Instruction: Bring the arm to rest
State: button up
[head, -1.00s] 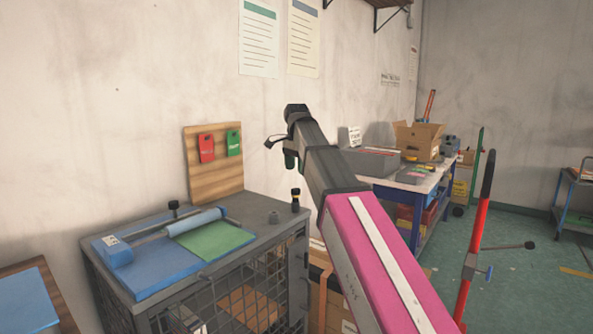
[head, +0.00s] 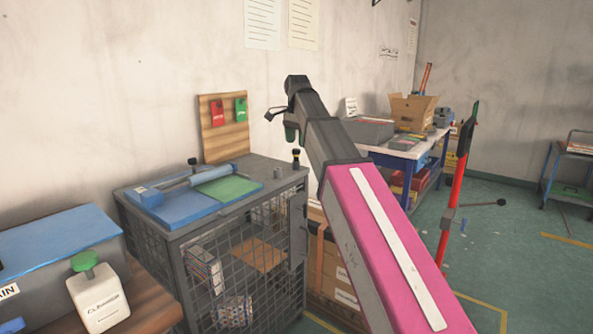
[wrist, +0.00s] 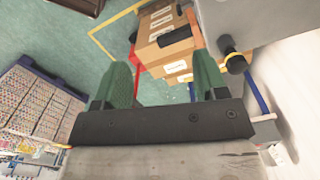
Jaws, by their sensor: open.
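My arm, with a pink link, reaches up and away across the middle of the head view. My gripper (head: 291,131) is at its far end, in the air beyond the right end of the grey mesh cabinet, and small in this view. In the wrist view my gripper (wrist: 165,85) shows two green fingers spread apart with nothing between them. Cardboard boxes (wrist: 168,45) are seen beyond the fingers, and they also stand beside the cabinet in the head view (head: 338,280).
The grey mesh cabinet (head: 172,232) carries a blue and green mat (head: 185,208) and a board with red and green tags (head: 222,142). A white bottle with a green top (head: 100,298) stands at the lower left.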

jog(key=d+f+n, duration=0.1)
jog(key=d+f, duration=0.2)
jog(key=f, duration=0.5)
jog(key=d+f+n, duration=0.2)
jog(key=d+f, duration=0.1)
jog(key=f, duration=0.6)
jog(key=s+d+f+n, duration=0.2)
jog(key=s+d+f, duration=0.2)
jog(key=f, duration=0.6)
jog(key=s+d+f+n, duration=0.3)
jog(key=s+f, duration=0.5)
jog(key=f, duration=0.3)
jog(key=s+d+f+n, duration=0.2)
jog(key=s+d+f, duration=0.3)
jog(key=f, duration=0.6)
jog(key=shift+s+d+f+n, duration=0.2)
jog(key=shift+s+d+n, duration=0.15)
jog(key=shift+s, duration=0.45)
